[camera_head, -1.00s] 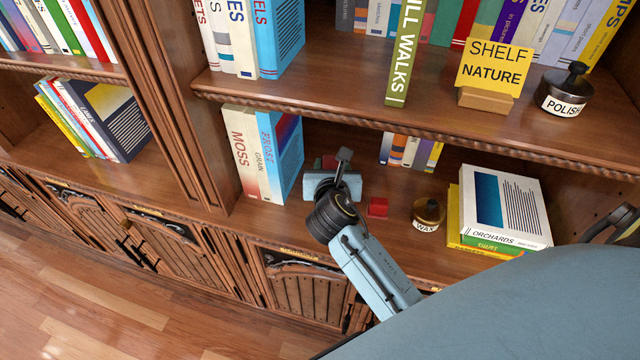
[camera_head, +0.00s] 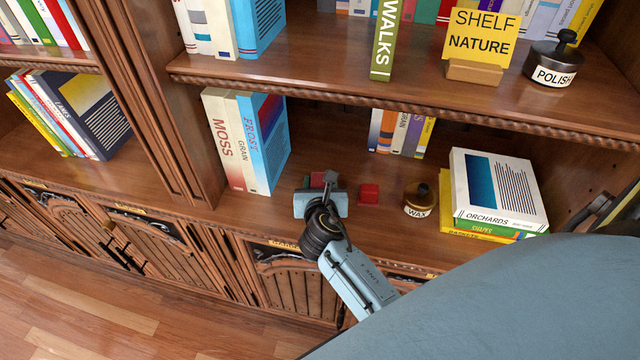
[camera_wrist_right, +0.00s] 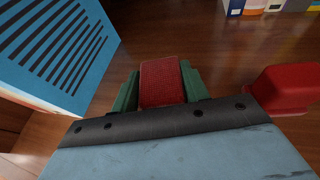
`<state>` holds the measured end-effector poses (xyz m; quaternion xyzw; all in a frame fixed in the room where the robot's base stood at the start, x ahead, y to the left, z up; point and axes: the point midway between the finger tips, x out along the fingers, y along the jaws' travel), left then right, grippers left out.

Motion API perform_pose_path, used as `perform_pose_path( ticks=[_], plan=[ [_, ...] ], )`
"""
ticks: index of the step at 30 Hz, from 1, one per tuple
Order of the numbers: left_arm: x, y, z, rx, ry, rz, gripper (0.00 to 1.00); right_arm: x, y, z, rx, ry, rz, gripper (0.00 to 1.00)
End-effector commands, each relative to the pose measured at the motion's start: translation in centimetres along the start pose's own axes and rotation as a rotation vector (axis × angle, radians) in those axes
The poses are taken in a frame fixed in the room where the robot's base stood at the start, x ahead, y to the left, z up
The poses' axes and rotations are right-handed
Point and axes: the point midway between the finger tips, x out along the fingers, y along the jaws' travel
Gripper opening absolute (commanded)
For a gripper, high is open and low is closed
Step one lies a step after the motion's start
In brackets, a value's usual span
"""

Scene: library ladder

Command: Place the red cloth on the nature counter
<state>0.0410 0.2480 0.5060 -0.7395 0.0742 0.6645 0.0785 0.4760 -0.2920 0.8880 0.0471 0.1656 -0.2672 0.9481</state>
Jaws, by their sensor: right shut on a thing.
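The red cloth (camera_wrist_right: 162,83) sits between the green fingers of my right gripper (camera_wrist_right: 158,88) in the right wrist view. In the head view the same gripper (camera_head: 319,183) is low over the nature counter (camera_head: 382,222), and only a little red of the cloth (camera_head: 317,179) shows past the wrist. The gripper is shut on the cloth. I cannot tell whether the cloth touches the counter. My left gripper is not in view.
A smooth red block (camera_head: 369,194) and a WAX jar (camera_head: 419,199) stand right of the gripper. MOSS, GRAIN and FROST books (camera_head: 245,142) stand close left. Stacked books (camera_head: 497,190) lie farther right. The shelf above holds the SHELF NATURE sign (camera_head: 481,37) and POLISH pot (camera_head: 554,62).

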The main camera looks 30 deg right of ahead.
Motion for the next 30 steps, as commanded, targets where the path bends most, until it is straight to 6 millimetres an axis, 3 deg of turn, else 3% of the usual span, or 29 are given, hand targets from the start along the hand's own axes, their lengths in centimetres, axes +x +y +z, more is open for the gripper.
perform_pose_path(
  ticks=[2,3,8,19,23,30],
  plan=[
    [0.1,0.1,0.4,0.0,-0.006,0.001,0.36,0.1,0.0,-0.3,-0.001,0.0,0.0,0.19],
    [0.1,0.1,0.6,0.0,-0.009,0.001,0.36,0.1,0.0,-0.4,-0.001,0.0,0.0,0.46],
    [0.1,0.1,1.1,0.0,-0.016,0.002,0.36,0.1,0.0,-0.3,0.0,0.0,0.0,0.67],
    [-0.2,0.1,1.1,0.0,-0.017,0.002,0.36,-0.2,0.0,0.2,0.0,0.001,0.0,0.67],
    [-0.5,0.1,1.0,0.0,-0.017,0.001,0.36,-2.2,0.0,0.0,-0.001,0.003,0.0,0.67],
    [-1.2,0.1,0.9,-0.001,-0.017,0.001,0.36,-7.5,0.0,0.1,0.0,0.003,0.001,0.67]
  ],
)
